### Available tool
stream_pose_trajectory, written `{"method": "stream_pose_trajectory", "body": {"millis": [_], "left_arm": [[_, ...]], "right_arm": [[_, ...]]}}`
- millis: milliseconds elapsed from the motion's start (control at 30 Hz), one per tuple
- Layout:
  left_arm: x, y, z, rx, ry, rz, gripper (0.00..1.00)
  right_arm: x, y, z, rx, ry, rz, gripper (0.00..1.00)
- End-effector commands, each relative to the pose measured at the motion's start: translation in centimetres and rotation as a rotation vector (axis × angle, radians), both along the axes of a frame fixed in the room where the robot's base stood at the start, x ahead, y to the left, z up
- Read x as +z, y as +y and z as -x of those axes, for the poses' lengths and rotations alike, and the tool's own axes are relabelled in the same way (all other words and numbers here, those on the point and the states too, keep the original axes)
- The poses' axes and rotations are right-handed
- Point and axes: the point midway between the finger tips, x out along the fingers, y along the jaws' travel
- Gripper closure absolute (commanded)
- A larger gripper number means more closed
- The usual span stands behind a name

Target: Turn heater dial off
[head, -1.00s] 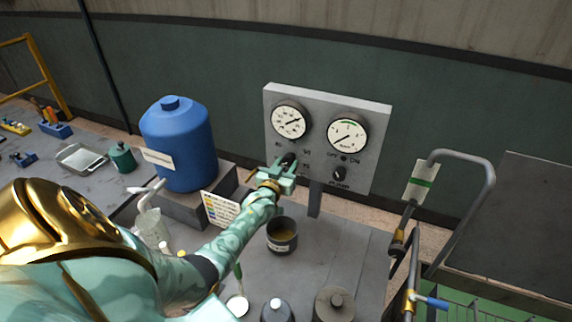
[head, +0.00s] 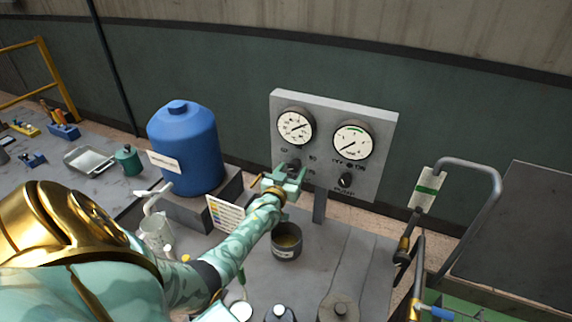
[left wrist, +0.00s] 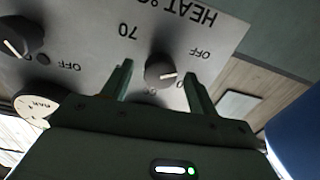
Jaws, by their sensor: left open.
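The grey panel (head: 384,128) carries the heater dial, a small black knob below the left gauge (head: 296,126). In the head view my left gripper (head: 285,174) is in front of this dial and partly hides it. In the left wrist view the heater dial (left wrist: 163,71) shows between the two open fingers of my left gripper (left wrist: 160,82), under upside-down "HEAT" lettering. Its white mark points to the right of that picture, somewhat below the nearby "OFF" label. I see no clear contact between fingers and dial. My right gripper is not in view.
A second black knob (head: 345,181) sits below the right gauge (head: 352,140). A blue drum (head: 186,145) stands left of my left arm. A dark pot (head: 286,243) is on the bench below the gripper. A bent metal pipe (head: 490,205) stands at the right.

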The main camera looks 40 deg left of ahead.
Motion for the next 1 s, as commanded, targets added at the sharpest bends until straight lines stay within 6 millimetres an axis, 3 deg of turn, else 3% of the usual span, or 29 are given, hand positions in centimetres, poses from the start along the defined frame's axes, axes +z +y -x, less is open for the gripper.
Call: {"method": "stream_pose_trajectory", "body": {"millis": [167,400,600,800,1000], "left_arm": [[0.0,-0.9,2.8,0.001,0.004,0.000,0.41],[-0.2,-3.1,9.1,0.001,0.004,0.003,0.41],[-0.2,-4.5,13.2,0.001,0.003,0.003,0.41],[-0.1,-5.2,15.0,0.001,0.002,0.003,0.41],[-0.1,-5.2,15.2,0.001,0.002,0.002,0.41]], "right_arm": [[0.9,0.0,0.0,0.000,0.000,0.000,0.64],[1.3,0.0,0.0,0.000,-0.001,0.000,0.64],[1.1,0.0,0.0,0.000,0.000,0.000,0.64],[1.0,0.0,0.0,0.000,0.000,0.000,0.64],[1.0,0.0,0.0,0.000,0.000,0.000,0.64]]}}
